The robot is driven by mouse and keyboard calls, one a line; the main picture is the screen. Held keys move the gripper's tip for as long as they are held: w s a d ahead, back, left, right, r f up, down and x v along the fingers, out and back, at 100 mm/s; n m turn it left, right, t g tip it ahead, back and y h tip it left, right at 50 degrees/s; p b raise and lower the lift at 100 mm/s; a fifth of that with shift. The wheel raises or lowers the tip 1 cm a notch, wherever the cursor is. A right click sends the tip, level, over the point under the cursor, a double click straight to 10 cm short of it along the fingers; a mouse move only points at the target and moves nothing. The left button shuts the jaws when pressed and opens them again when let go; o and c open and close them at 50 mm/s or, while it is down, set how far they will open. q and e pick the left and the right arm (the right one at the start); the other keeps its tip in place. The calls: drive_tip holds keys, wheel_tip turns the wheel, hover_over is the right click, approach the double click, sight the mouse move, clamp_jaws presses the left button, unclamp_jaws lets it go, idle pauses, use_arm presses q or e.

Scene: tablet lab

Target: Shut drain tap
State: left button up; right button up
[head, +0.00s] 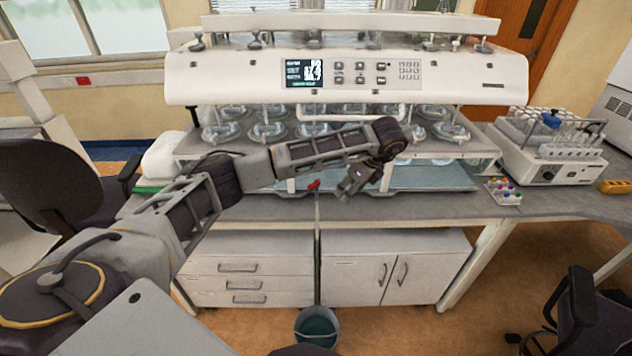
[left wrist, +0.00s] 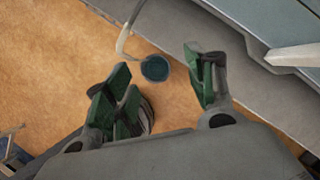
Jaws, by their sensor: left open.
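The drain tap has a small red handle (head: 314,184) at the front edge of the bench, below the tablet tester (head: 345,77). A thin grey drain pipe (head: 317,240) runs down from it to a bucket (head: 317,327) on the floor. My left gripper (head: 350,187) is a little to the right of the red handle, apart from it in the picture. In the left wrist view its green-padded fingers (left wrist: 158,75) are spread and empty, with the bucket (left wrist: 154,68) far below between them. The red handle does not show in that view. My right gripper is not in view.
The tester's glass vessels (head: 268,131) hang over a water bath (head: 430,177) behind my arm. White drawers (head: 245,268) and a cupboard (head: 395,268) stand under the bench. A sampler with tubes (head: 550,150) is at the right. Chairs stand at both sides.

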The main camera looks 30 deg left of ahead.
use_arm(q)
drive_tip(key=shift+a, duration=0.1)
drive_tip(key=p, duration=0.3)
approach(314, 184)
drive_tip(key=x, duration=0.3)
drive_tip(key=p+x, duration=0.1)
drive_tip(key=x, duration=0.1)
drive_tip(key=shift+a+f, duration=0.25)
drive_tip(key=shift+a, duration=0.05)
drive_tip(key=shift+x, duration=1.1)
drive_tip(key=shift+w+d, duration=0.1)
drive_tip(key=c, duration=0.7)
drive_tip(key=shift+c, duration=0.2)
